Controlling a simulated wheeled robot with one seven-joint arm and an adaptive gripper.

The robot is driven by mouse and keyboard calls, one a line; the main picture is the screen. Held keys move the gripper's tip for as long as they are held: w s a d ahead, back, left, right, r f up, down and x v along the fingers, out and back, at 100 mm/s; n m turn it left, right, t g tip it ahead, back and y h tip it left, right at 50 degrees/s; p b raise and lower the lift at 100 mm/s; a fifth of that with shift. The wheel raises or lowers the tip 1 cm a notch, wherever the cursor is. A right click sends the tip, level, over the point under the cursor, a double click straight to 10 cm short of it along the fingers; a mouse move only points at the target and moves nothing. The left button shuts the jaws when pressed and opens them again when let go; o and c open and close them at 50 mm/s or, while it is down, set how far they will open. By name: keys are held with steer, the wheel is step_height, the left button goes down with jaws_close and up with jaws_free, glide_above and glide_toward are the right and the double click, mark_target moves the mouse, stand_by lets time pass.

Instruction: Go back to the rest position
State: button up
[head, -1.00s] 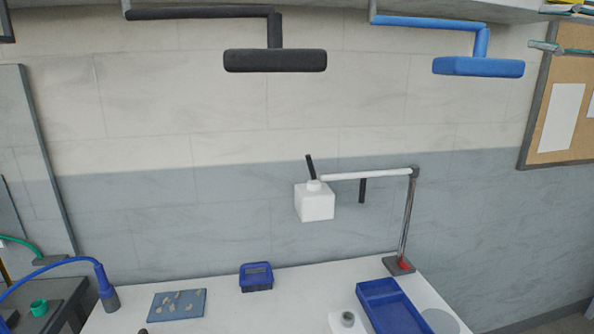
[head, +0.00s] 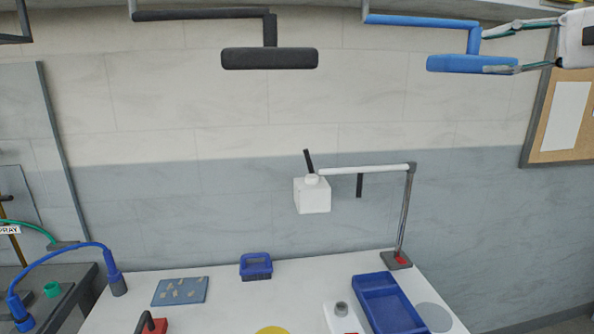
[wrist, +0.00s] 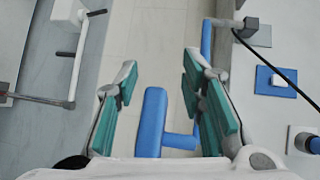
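My gripper (head: 496,52) is at the top right of the head view, by the right end of the blue padded handle (head: 455,63). One finger shows above the handle and one below. In the wrist view my gripper (wrist: 160,72) has its teal-padded fingers spread wide. The blue handle (wrist: 151,118) appears in the gap between them, with visible space on both sides. Nothing is gripped. How far the handle lies from the fingers in depth is hard to tell.
A black padded handle (head: 270,58) hangs left of the blue one. Below, the white bench carries a blue tray (head: 411,320), a blue bin (head: 256,266), a blue mat (head: 160,298) and a lamp-like stand (head: 407,215) with a white box (head: 312,197). A corkboard (head: 545,148) is at right.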

steer(key=s+a+f+n+g+h, duration=0.1)
steer(key=s+a+f+g+h, duration=0.15)
steer(key=s+a+f, duration=0.45)
steer(key=s+a+f+n+g+h, duration=0.1)
steer(key=s+a+f+g+h, duration=0.2)
steer(key=a+f, duration=0.5)
steer(key=s+a+f+n+h, duration=0.1)
steer(key=s+f+n+h, duration=0.5)
steer(key=s+f, duration=0.8)
steer(key=s, duration=0.3)
steer(key=shift+f, duration=0.15)
steer(key=shift+a+h, duration=0.1)
steer(key=shift+h, duration=0.15)
